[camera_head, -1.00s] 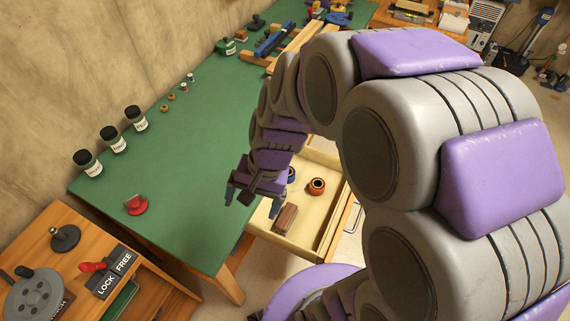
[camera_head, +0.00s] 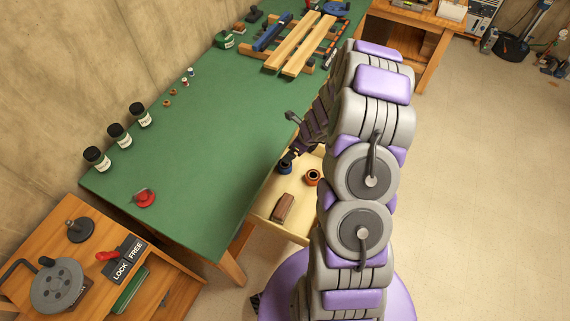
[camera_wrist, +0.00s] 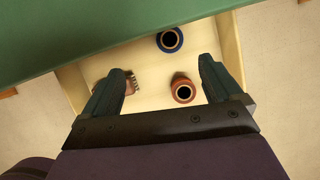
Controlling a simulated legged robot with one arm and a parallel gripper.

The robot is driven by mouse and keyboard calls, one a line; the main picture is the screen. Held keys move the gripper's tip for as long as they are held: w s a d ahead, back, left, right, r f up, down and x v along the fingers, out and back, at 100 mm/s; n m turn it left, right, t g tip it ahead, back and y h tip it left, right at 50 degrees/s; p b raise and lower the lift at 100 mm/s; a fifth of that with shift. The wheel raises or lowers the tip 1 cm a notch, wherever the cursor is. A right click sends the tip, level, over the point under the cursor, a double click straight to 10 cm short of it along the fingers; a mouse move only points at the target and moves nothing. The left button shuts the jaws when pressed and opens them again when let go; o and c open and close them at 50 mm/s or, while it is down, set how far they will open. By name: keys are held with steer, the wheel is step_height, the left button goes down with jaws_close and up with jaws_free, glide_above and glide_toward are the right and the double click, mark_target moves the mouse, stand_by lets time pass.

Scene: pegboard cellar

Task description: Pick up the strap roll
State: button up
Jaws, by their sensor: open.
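An open, pale wooden drawer (camera_head: 298,198) under the green bench holds two hollow round rolls. One is orange-brown (camera_head: 312,177) and one is dark blue (camera_head: 284,168); I cannot tell for certain which is the strap roll. In the wrist view the blue-rimmed roll (camera_wrist: 170,40) lies nearer the bench edge, and the orange-brown roll (camera_wrist: 183,90) lies near my right finger. My gripper (camera_wrist: 162,68) is open and empty above the drawer. A brown block-like brush (camera_head: 282,207) also lies there, partly hidden by my left finger in the wrist view.
The green bench top (camera_head: 190,150) overhangs the drawer's back part. A red item (camera_head: 145,198), several dark-lidded jars and a wooden frame (camera_head: 300,45) stand on it. A wooden side table (camera_head: 125,245) is at the lower left.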

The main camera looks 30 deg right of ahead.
steer(key=d+f+m, duration=0.1)
steer(key=d+f, duration=0.1)
steer(key=b, duration=0.4)
glide_toward(287, 165)
steer(key=a, duration=0.3)
steer(key=shift+w+f, duration=0.15)
steer(key=shift+w, duration=0.1)
steer(key=shift+s+d+f+b+x, duration=0.15)
steer(key=shift+b+x, duration=0.25)
steer(key=shift+x, duration=0.65)
steer(key=shift+d+b+x, duration=0.25)
steer(key=shift+b+x, duration=0.2)
steer(key=shift+x, duration=0.55)
steer(key=shift+s+d+f+b+x, duration=0.1)
steer(key=shift+d+b+x, duration=0.25)
steer(key=shift+x, duration=0.7)
steer(key=shift+a+r, duration=0.1)
steer(key=c, duration=1)
